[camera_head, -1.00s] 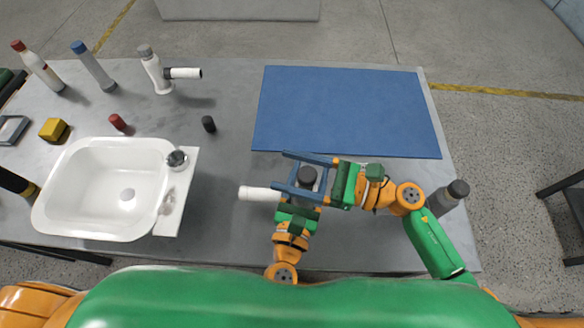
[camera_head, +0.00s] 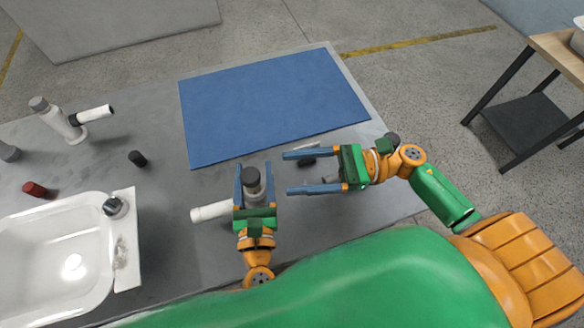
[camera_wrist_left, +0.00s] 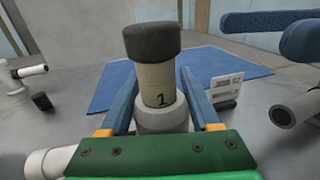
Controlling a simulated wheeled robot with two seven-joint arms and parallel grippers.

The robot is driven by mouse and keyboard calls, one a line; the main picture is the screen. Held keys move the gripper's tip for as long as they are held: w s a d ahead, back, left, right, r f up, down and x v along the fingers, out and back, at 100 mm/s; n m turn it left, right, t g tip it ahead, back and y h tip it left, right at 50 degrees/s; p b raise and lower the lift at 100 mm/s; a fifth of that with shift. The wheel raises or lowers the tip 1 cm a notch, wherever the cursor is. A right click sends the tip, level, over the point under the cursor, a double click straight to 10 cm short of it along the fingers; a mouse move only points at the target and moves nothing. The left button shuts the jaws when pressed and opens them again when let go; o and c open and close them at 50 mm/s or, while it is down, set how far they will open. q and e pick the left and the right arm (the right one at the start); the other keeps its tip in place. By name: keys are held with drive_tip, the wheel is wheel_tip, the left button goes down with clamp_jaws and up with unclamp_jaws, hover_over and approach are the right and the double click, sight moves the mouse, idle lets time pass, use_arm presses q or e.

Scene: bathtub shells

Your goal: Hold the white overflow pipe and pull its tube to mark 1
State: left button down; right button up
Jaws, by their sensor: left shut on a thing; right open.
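The white overflow pipe (camera_head: 212,211) stands upright on the grey table, its white side outlet pointing left. My left gripper (camera_head: 254,184) is shut around its body; the outlet also shows in the left wrist view (camera_wrist_left: 48,163). Above the body, a beige tube (camera_wrist_left: 158,86) stands out under a black cap (camera_head: 250,176). The mark 1 is visible on the tube, just above the grey collar (camera_wrist_left: 162,120). My right gripper (camera_head: 287,172) is open and empty, to the right of the pipe, its blue fingers pointing left and apart from the cap.
A small labelled card on a black base (camera_wrist_left: 226,90) stands behind the pipe. Another dark-ended pipe (camera_wrist_left: 282,116) is at the right. A blue mat (camera_head: 270,105) lies behind. At the left are a white basin (camera_head: 50,250), another white pipe (camera_head: 62,122), and black (camera_head: 137,158) and red (camera_head: 38,189) caps.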

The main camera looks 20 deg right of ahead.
use_arm(q)
drive_tip(key=shift+c, duration=0.2)
unclamp_jaws()
